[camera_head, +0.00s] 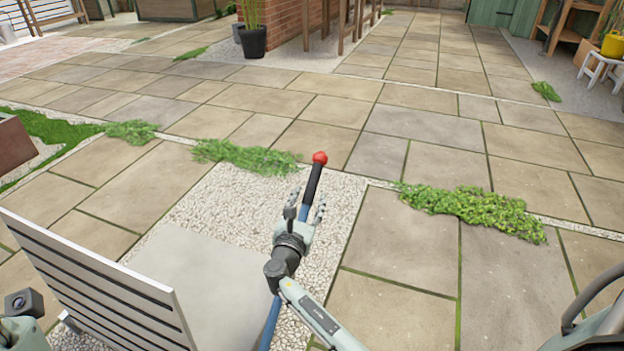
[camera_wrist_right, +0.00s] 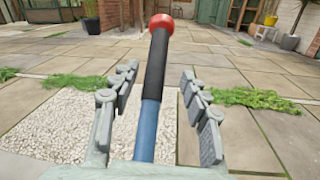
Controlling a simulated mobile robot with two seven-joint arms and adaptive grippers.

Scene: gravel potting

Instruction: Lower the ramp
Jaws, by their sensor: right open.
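A lever with a blue shaft, black grip and red knob (camera_head: 319,158) rises at the middle of the head view. My right gripper (camera_head: 305,207) is open, with its fingers on either side of the lever and gaps on both sides. In the right wrist view, the black grip (camera_wrist_right: 157,70) passes up between the spread fingers. A pale panel with dark slats (camera_head: 95,285), possibly the ramp, stands tilted at lower left beside a flat grey plate (camera_head: 205,295). The lever's foot is hidden. My left gripper's fingers are not visible.
White gravel (camera_head: 235,195) lies beneath the lever. Paving stones (camera_head: 395,235) with low green plants (camera_head: 475,208) spread around and beyond it. A black plant pot (camera_head: 252,41) stands by a brick pillar at the back. A brown box edge (camera_head: 12,145) shows at far left.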

